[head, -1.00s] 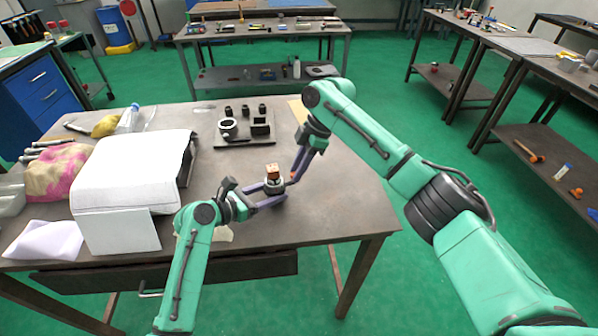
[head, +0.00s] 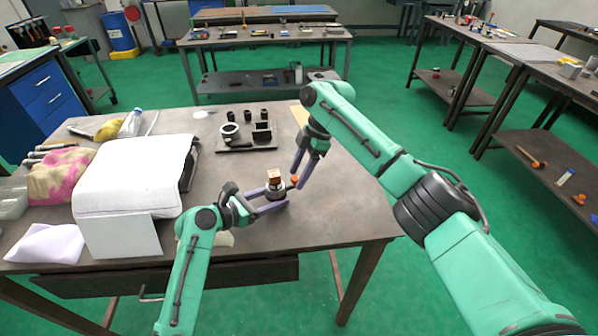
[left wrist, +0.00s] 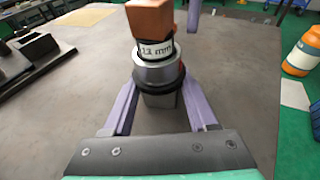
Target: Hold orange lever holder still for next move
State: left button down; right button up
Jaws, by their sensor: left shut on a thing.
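My left gripper (head: 276,202) is shut on the chuck's lower body, one purple finger on each side. My right gripper (head: 298,178) is beside the lever, above the table, its two fingers apart. One of its fingers shows at the top of the left wrist view. Contact with the lever cannot be told.
A dark plate (head: 246,148) with black fittings lies behind the chuck. A white cloth-covered box (head: 130,185) stands at the left. The table (head: 330,215) is bare in front and to the right of the chuck.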

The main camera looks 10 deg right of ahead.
jog(key=shift+r, duration=0.1)
jog(key=s+v, duration=0.1)
jog(key=v, duration=1)
jog(key=shift+w+d+r, duration=0.2)
jog(key=shift+w+r, duration=0.15)
jog(key=shift+w, duration=0.15)
jog(key=shift+c, duration=1.4)
jog(key=s+a+m+t+h, duration=0.3)
jog(key=s+a+m+t, duration=0.25)
jog(key=m, duration=1.25)
jog(key=x, duration=0.3)
jog(key=d+x, duration=0.1)
jog(key=x, duration=0.7)
jog(key=shift+s+d+f, duration=0.2)
jog(key=shift+s+f, duration=0.05)
jog(key=shift+f, duration=0.25)
